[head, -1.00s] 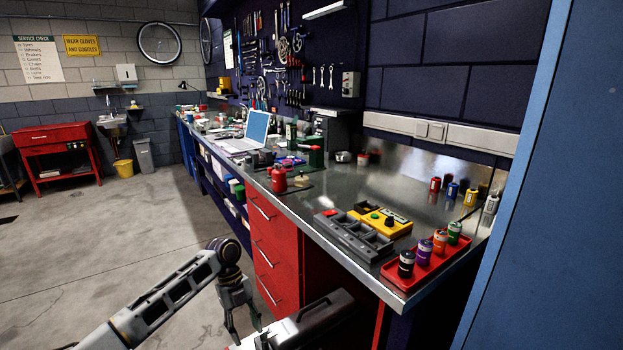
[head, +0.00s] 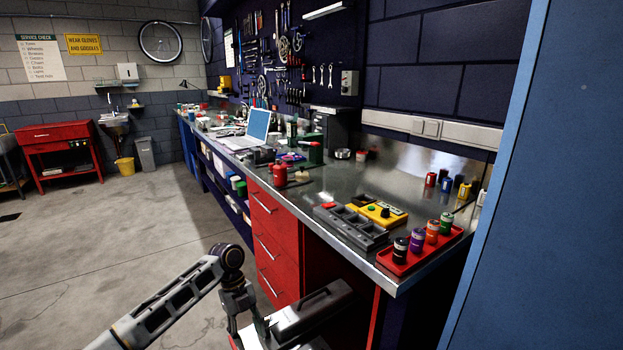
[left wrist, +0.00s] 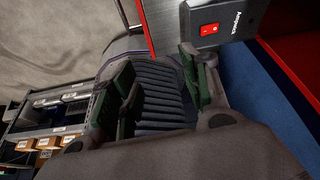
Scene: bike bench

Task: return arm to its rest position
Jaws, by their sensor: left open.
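My left arm comes in from the bottom left in the head view and bends down at a dark joint. In the left wrist view the dark green fingers of my left gripper (left wrist: 163,85) stand apart. A dark ribbed surface (left wrist: 160,100) shows between them; I cannot tell whether they touch it. I see nothing held. My right gripper is not in view.
Red drawers (head: 275,245) stand below. A blue panel (head: 550,180) closes the right side.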

